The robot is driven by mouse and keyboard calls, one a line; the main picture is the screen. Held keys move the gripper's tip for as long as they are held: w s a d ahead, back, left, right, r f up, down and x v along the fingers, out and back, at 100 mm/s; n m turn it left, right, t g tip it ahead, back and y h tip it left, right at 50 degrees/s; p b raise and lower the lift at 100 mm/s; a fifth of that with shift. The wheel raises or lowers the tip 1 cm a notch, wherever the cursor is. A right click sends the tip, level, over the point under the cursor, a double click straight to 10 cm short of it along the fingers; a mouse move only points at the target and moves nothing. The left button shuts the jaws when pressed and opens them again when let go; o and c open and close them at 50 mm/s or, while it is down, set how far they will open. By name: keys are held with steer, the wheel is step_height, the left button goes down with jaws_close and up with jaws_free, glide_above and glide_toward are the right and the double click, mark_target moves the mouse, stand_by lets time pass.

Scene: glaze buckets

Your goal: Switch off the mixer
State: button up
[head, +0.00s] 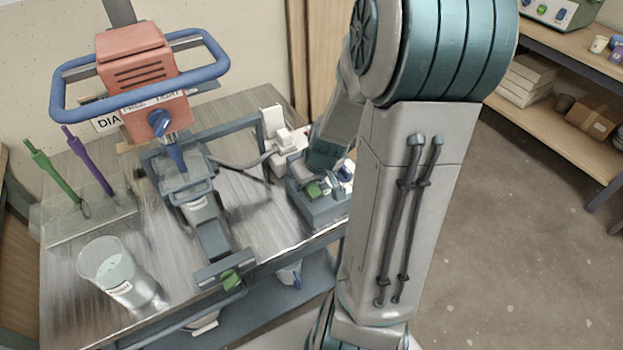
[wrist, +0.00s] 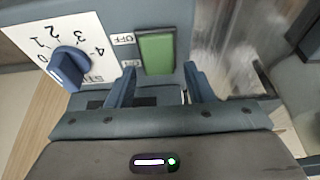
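The mixer (head: 143,65) has an orange head with a blue loop handle and stands on the metal table at left. Its grey control box (head: 322,208) sits at the table's right edge, partly hidden by my arm. In the wrist view the box carries a green rocker switch (wrist: 157,53) with OFF and ON labels, and a blue knob (wrist: 70,67) on a 0-to-4 dial. The knob's white mark lies on the 0 side. I cannot tell which rocker end is pressed. My gripper (wrist: 160,88) is open and empty, its fingers spread just below the rocker, with no clear contact.
A clear labelled jar (head: 110,270) stands on the front left of the metal table (head: 265,228). A green tool (head: 52,172) and a purple tool (head: 88,160) stand in a rack. A white device (head: 275,135) is behind the box. Shelves and open floor lie at right.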

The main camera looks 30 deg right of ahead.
steer(key=shift+r, duration=0.1)
steer(key=p+v, duration=0.2)
steer(key=v, duration=1.1)
steer(key=shift+s+r, duration=0.15)
steer(key=shift+r, duration=0.15)
steer(key=shift+a, duration=0.1)
steer(key=s+a+r+g+p, duration=0.1)
steer(key=s+a+r+p, duration=0.4)
steer(key=s+a+r, duration=0.3)
steer(key=a+r, duration=0.1)
steer(key=a, duration=0.2)
steer(key=shift+a+m+p, duration=0.3)
steer(key=shift+a+p, duration=0.05)
stand_by(0.7)
